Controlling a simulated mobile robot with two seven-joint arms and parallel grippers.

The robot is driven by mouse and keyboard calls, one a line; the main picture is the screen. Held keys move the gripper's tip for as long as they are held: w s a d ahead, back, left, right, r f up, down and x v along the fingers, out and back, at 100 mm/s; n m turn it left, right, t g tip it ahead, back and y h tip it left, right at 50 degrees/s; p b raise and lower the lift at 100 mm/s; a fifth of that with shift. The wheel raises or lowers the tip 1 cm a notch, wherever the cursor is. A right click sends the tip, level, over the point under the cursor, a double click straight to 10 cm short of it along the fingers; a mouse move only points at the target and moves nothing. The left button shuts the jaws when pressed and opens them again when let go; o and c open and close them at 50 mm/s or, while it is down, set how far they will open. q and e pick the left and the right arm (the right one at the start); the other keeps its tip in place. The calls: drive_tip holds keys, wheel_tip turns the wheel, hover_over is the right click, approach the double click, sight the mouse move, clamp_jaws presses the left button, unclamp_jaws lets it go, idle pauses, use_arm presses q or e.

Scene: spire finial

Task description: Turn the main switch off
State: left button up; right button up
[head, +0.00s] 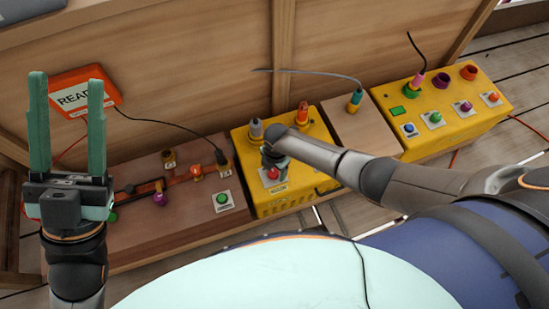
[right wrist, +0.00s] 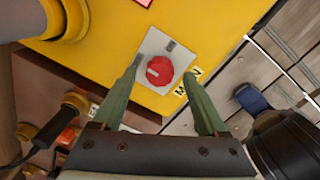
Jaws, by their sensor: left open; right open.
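The main switch is a red round knob (right wrist: 159,71) on a pale plate, on top of a yellow box (right wrist: 105,52). Letters of a "MAIN" label, partly hidden by a finger, show beside it in the right wrist view. A light mark shows on the knob's face. In the head view the knob (head: 273,174) sits just below my right gripper (head: 272,160), whose fingers are mostly hidden. In the right wrist view its open fingers (right wrist: 163,70) lie either side of the knob; contact cannot be told. My left gripper (head: 67,80) is open, empty and raised at the left.
A wooden panel (head: 190,60) stands behind the boxes. An orange "READY" sign (head: 72,98) is behind my left gripper. A brown board with a green button (head: 222,199) lies left of the yellow box. Another yellow box (head: 440,130) with several buttons and a cabled plug stands right.

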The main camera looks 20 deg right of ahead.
sight(274, 172)
drive_tip(key=shift+r+p, duration=0.35)
drive_tip(key=shift+r, duration=0.6)
drive_tip(key=shift+s+r+p, duration=0.1)
drive_tip(key=shift+r+p, duration=0.35)
drive_tip(key=shift+r, duration=0.35)
use_arm(q)
drive_tip(key=w+a+f+n+g+y+p, duration=0.1)
drive_tip(key=w+f+n+y, duration=0.25)
drive_tip(key=f+y, duration=0.2)
drive_tip(key=w+a+f+n+g+y+p, duration=0.1)
drive_tip(key=w+f+n+g+y, duration=0.2)
drive_tip(key=f, duration=0.4)
use_arm(e)
wheel_tip(274, 172, up, 3)
drive_tip(key=shift+f, duration=0.2)
use_arm(q)
wheel_tip(274, 172, down, 16)
drive_tip(key=s+n+g+y+p, duration=0.2)
drive_tip(key=n+g+y, duration=0.1)
drive_tip(key=g, duration=0.2)
drive_tip(key=shift+s+g, duration=0.25)
drive_tip(key=shift+g, duration=0.05)
use_arm(e)
drive_tip(key=shift+s+d+r, duration=0.1)
drive_tip(key=shift+s+r, duration=0.05)
drive_tip(key=shift+r, duration=2.4)
use_arm(q)
drive_tip(key=shift+a+r, duration=0.1)
